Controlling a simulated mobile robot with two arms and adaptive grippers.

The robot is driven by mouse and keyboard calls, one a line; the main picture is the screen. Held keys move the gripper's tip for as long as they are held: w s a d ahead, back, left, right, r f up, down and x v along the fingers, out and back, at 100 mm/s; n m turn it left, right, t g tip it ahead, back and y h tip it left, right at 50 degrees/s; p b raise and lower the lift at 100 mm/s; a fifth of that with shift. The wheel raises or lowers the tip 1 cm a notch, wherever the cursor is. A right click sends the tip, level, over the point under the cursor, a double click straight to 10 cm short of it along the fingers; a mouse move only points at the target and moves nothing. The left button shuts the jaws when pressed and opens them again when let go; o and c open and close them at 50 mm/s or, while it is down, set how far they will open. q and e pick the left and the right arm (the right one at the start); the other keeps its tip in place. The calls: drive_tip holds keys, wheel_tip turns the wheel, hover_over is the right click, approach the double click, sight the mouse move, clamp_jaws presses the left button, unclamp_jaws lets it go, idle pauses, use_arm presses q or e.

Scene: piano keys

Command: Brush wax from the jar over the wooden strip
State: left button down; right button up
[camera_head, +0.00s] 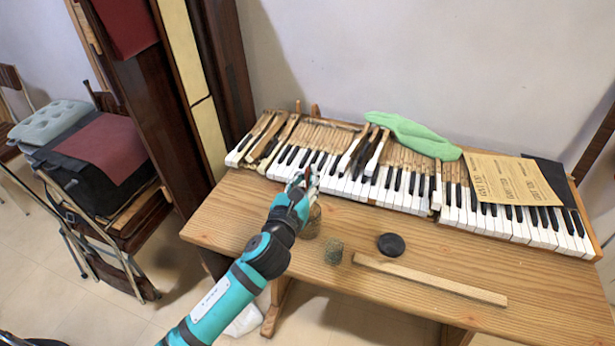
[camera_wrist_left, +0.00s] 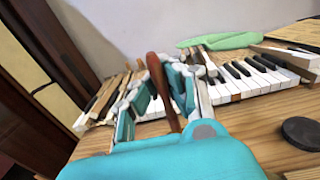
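The wooden strip (camera_head: 430,278) lies flat near the front edge of the table. A brownish jar (camera_head: 313,222) stands on the table, partly hidden behind my left gripper in the head view. My left gripper (camera_head: 303,184) is above the jar, with its fingers around a dark reddish-brown handle (camera_wrist_left: 158,85), which looks like the brush's. The handle stands up between the fingers in the left wrist view; its lower end is hidden. A round black lid-like disc (camera_head: 391,244) lies behind the strip and also shows in the left wrist view (camera_wrist_left: 302,132). My right gripper is out of view.
A greenish, mesh-like round object (camera_head: 334,251) sits near the strip's left end. A piano keyboard (camera_head: 375,187) with loose keys spans the table's back. A green cloth (camera_head: 412,135) and a paper sheet (camera_head: 510,180) lie on it.

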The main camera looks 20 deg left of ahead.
sight(308, 166)
use_arm(q)
drive_tip(key=shift+f, duration=0.35)
idle(0.4)
drive_tip(key=shift+f+b, duration=0.25)
drive_tip(key=shift+b, duration=0.1)
idle(0.6)
wheel_tip(308, 166, up, 7)
drive_tip(key=p, duration=0.8)
drive_tip(key=shift+r, duration=0.1)
idle(0.5)
